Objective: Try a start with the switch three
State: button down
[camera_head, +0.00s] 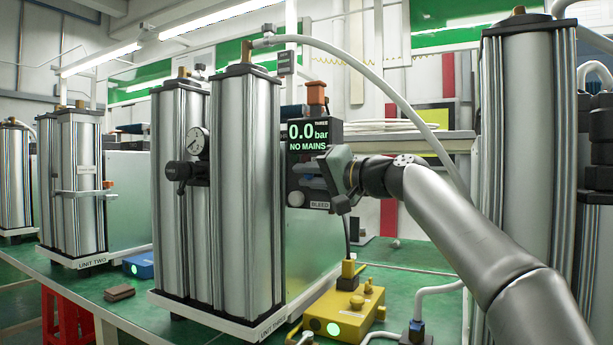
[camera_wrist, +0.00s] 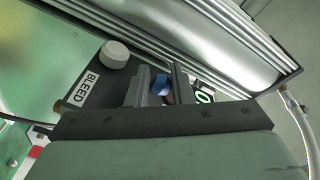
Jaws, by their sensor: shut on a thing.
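The control box of unit three (camera_head: 308,135) stands beside its two metal columns (camera_head: 247,180); its screen reads "THREE 0.0 bar NO MAINS". My gripper (camera_head: 312,175) is at the front of this box, below the screen. In the wrist view my gripper (camera_wrist: 163,88) has its two fingers closed around a small blue part (camera_wrist: 162,83), which looks like the switch. A pale round knob (camera_wrist: 115,54) with the label BLEED is to the left. The fingers hide most of the switch.
A yellow box (camera_head: 345,308) with a green light and a plugged cable sits below my gripper. A pressure gauge (camera_head: 197,141) is on unit three. Unit two (camera_head: 82,190) and a blue box (camera_head: 140,265) stand left. A tall column (camera_head: 530,150) stands right, and a hose arches overhead.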

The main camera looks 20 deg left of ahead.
aim_at(309, 157)
jog(key=shift+r, duration=0.15)
jog(key=c, duration=1.3)
grip_release()
notch_tip(309, 157, up, 3)
jog(key=p, duration=0.3)
jog(key=shift+r, duration=0.2)
jog(key=o, duration=0.9)
jog(key=s+d+r+p, duration=0.2)
jog(key=s+r, duration=0.1)
jog(key=r, duration=0.3)
jog(key=shift+s, duration=0.25)
jog(key=s+d, duration=0.1)
jog(key=s+r, duration=0.1)
jog(key=s, duration=0.1)
jog(key=s+d+b, duration=0.1)
jog(key=shift+s+d+r, duration=0.3)
jog(key=shift+s+r, duration=0.05)
jog(key=shift+r, duration=0.05)
jog(key=c, duration=0.9)
jog(key=s, duration=0.1)
jog(key=s+d+r, duration=0.1)
jog(key=s+d, duration=0.1)
jog(key=s, duration=0.1)
jog(key=shift+d+r+b, duration=0.1)
jog(key=shift+r+b, duration=0.25)
